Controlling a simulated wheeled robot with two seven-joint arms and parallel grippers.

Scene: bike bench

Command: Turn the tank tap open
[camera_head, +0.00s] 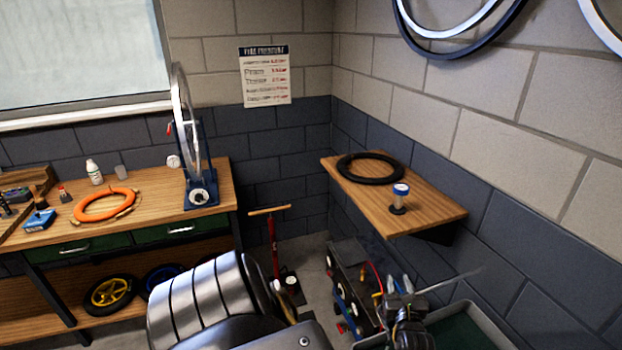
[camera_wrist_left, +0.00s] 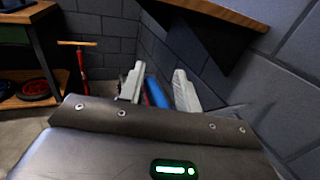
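My left gripper (camera_head: 400,285) is at the lower right of the head view, by the left rim of a grey tank (camera_head: 490,312) with a dark green inside. In the left wrist view its two pale fingers (camera_wrist_left: 158,88) stand apart. A blue shape (camera_wrist_left: 154,93) shows between them; I cannot tell whether it is near or behind them. A thin grey streak shows right of the gripper over the tank. I cannot make out the tap; the gripper and arm may hide it. My right gripper is not in view.
A wooden wall shelf (camera_head: 435,207) with a black tyre (camera_head: 370,168) and a small blue-capped jar (camera_head: 400,192) hangs above and beyond the gripper. A cluttered cart (camera_head: 350,285) and a red floor pump (camera_head: 274,245) stand left of it. A workbench (camera_head: 150,207) is at the left.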

